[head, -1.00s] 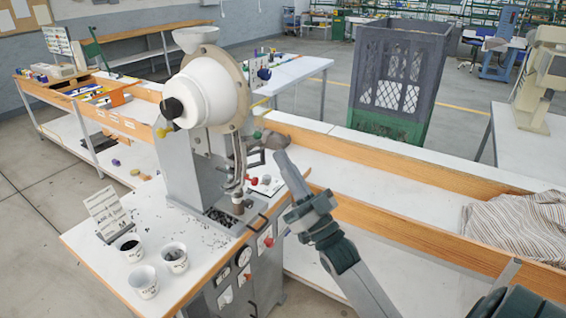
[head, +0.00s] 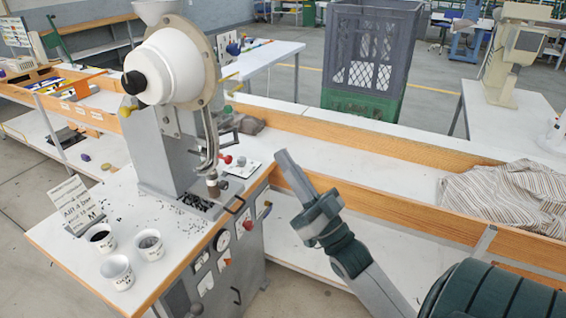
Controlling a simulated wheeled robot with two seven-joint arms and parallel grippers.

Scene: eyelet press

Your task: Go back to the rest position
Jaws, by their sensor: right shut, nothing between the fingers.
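My right gripper (head: 287,165) is in the middle of the head view, on an arm that comes in from the lower right. It is shut and holds nothing. It is in front of the wooden-edged bench and to the right of the eyelet press (head: 180,85), apart from it in the picture. The press is a grey machine with a white round hopper, standing on a white-topped cabinet (head: 185,240). My left gripper is not in view.
Several white cups (head: 117,271) and a sign card (head: 76,205) stand at the cabinet top's left. Striped cloth (head: 505,200) lies on the long bench (head: 400,185) at right. A dark crate (head: 370,60) stands behind the bench. Small dark bits lie around the press base.

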